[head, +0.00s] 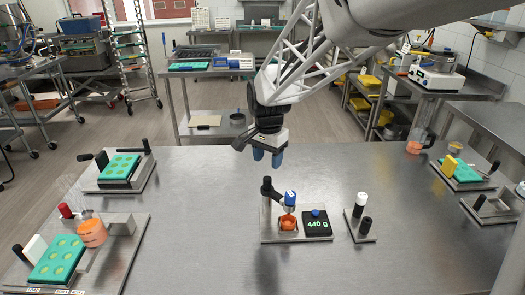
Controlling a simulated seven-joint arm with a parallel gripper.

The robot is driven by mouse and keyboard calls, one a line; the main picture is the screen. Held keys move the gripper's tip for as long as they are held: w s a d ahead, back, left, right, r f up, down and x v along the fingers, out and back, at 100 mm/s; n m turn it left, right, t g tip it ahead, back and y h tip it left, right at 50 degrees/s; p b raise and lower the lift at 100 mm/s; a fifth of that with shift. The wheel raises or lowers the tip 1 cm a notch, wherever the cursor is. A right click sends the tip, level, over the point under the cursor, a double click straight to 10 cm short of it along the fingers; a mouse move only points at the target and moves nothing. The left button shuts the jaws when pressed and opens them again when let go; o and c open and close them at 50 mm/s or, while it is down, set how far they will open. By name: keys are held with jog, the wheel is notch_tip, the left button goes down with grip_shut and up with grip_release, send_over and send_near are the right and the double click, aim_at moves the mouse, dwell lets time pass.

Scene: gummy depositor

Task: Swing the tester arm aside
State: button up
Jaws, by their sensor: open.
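The tester stands near the middle of the steel table on a grey base plate (262,222). A black post (266,187) rises at its back left. What seems to be the tester arm (290,198), with a blue and white head, reaches from the post over an orange cup (288,223). A black display (318,227) reading 440 g sits to the right. My gripper (267,158) hangs above and behind the post with its blue fingertips apart. It is open, empty and clear of the tester. The joint between post and arm is too small to make out.
At left are a green mould tray (121,167), another green mould (58,258) and an orange container (92,232). A green mould (462,172) is at far right. Table front is clear.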

aim_at(268, 178)
jog(key=shift+f, duration=0.1)
jog(key=shift+f, duration=3.8)
jog(key=c, duration=0.9)
